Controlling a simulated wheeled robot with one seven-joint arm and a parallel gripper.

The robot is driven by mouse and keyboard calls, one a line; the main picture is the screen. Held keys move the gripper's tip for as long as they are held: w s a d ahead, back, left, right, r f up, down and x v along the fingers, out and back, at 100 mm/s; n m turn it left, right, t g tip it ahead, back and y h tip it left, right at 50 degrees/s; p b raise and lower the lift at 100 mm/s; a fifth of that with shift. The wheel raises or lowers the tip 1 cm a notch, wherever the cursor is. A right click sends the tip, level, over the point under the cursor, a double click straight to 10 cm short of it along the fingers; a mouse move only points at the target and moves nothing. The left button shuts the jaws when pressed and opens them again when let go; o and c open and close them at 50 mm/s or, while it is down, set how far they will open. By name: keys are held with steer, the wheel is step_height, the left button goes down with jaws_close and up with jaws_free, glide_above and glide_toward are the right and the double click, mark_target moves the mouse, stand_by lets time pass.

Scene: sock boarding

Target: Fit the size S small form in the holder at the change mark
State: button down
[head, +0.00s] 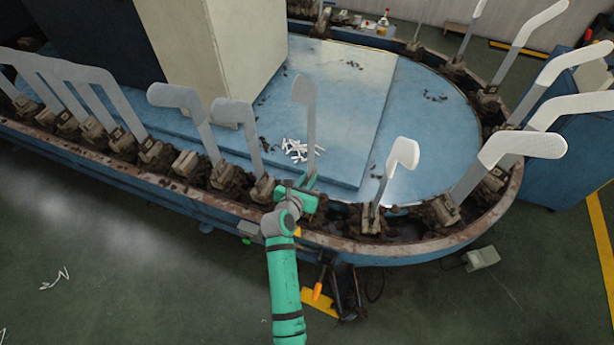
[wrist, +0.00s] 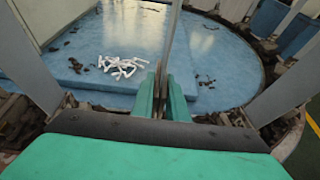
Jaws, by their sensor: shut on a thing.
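My gripper (head: 308,182) is shut on a grey foot-shaped form (head: 305,105), near the form's lower end. The form stands about upright over the near rail of the machine. In the wrist view the form (wrist: 172,45) shows edge-on as a thin strip between the two green fingers (wrist: 162,100). The form's foot and the holder under it are hidden by my gripper, so I cannot tell whether it is seated. A small orange mark (head: 297,232) shows on the rail edge just below my gripper. I cannot read a size on the form.
Grey forms (head: 180,98) stand in holders on the left, with one holder (head: 185,163) empty. A short white form (head: 402,155) stands close on the right, and larger white forms (head: 520,147) beyond. White scraps (head: 295,150) lie on the blue deck (head: 345,120).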

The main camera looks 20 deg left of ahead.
steer(key=shift+s+a+f, duration=0.1)
steer(key=shift+a+f, duration=0.3)
steer(key=shift+f, duration=0.3)
steer(key=shift+d+f, duration=0.1)
steer(key=shift+f, duration=1.65)
steer(key=shift+a, duration=0.25)
steer(key=shift+d, duration=0.1)
step_height(320, 180, down, 7)
steer(key=shift+r, duration=0.2)
stand_by(2.5)
steer(key=c, duration=1.7)
jaws_free()
